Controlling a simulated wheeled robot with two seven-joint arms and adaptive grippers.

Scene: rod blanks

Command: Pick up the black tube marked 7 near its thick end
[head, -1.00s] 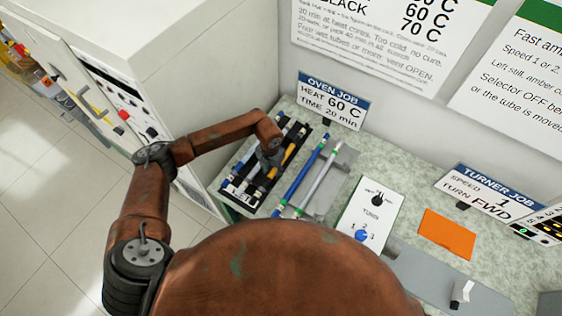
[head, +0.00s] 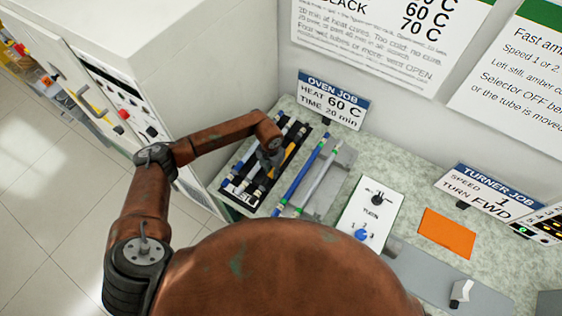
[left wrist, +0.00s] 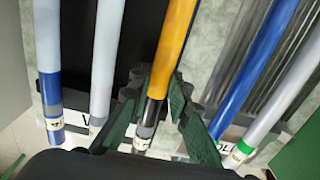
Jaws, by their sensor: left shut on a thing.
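My left gripper (head: 270,158) is over the dark tray (head: 229,203). In the left wrist view, the gripper (left wrist: 160,88) has its green-sided fingers on both sides of a tube (left wrist: 174,40) and is shut on it. This tube is mostly yellow, with a black section, a grey band and a small label towards its near end. The label is too small to read. The grip is at the black section near the label. The tube also shows in the head view (head: 290,152), partly hidden by my gripper. No wholly black tube can be made out. My right gripper is not in view.
A blue tube (left wrist: 50,80) and a pale tube (left wrist: 106,60) lie left of the held one. To its right are another blue tube (head: 296,172) and a grey tube with a green band (head: 319,178). A white control box (head: 372,207) stands further right.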

